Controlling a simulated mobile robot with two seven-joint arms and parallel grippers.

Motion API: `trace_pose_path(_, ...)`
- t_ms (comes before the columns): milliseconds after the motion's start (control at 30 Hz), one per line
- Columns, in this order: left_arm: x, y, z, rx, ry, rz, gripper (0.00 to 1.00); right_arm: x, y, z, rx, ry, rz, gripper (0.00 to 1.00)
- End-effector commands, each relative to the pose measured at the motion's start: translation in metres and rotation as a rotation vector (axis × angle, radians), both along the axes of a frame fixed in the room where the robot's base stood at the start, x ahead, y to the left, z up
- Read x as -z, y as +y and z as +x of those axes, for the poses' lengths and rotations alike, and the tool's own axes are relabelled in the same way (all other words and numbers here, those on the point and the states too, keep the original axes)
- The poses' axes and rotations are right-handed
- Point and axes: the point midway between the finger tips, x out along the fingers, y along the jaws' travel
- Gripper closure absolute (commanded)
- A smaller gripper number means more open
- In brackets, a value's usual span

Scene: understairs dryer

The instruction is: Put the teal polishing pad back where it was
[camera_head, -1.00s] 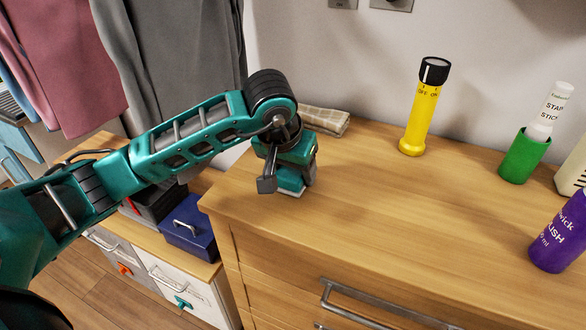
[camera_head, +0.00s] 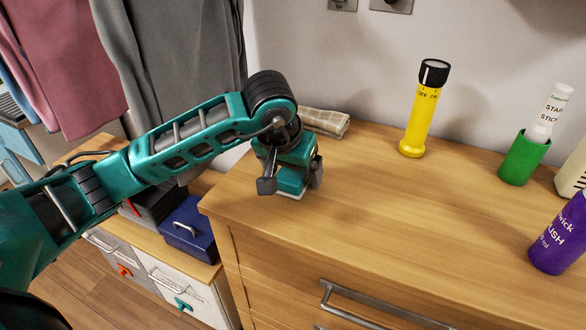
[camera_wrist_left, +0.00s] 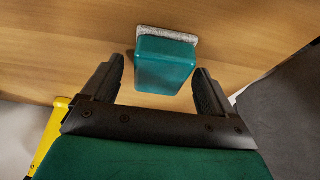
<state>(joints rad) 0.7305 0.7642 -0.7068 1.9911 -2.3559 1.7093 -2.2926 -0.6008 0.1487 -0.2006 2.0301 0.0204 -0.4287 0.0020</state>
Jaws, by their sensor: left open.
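The teal polishing pad (camera_wrist_left: 165,66), a teal block on a grey base, stands on the wooden cabinet top. In the left wrist view it is between and just beyond the two fingers of my left gripper (camera_wrist_left: 160,85), which is open with space showing on the left side of the pad. In the head view the left gripper (camera_head: 290,185) is low over the left end of the cabinet top, with the pad (camera_head: 291,182) mostly hidden by it. My right gripper is not in view.
A yellow torch (camera_head: 422,115), a green cup (camera_head: 523,158) with a white stick and a purple bottle (camera_head: 562,235) stand to the right. The middle of the cabinet top (camera_head: 400,210) is clear.

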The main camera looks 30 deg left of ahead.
Motion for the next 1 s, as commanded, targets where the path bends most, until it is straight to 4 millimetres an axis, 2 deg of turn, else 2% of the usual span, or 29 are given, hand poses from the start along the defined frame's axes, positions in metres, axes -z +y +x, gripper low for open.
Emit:
trace_pose_path(300, -0.064, -0.001, -0.024, 0.001, -0.009, 0.002, 0.13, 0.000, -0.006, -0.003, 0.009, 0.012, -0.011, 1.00)
trace_pose_path(500, -0.096, -0.002, -0.038, 0.000, -0.007, -0.001, 0.13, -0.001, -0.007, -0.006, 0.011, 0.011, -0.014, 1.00)
trace_pose_path(700, -0.109, -0.002, -0.044, -0.001, -0.003, 0.000, 0.13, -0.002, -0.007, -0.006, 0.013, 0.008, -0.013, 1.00)
trace_pose_path(1000, -0.110, -0.002, -0.045, -0.001, -0.002, 0.000, 0.13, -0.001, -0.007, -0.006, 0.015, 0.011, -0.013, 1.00)
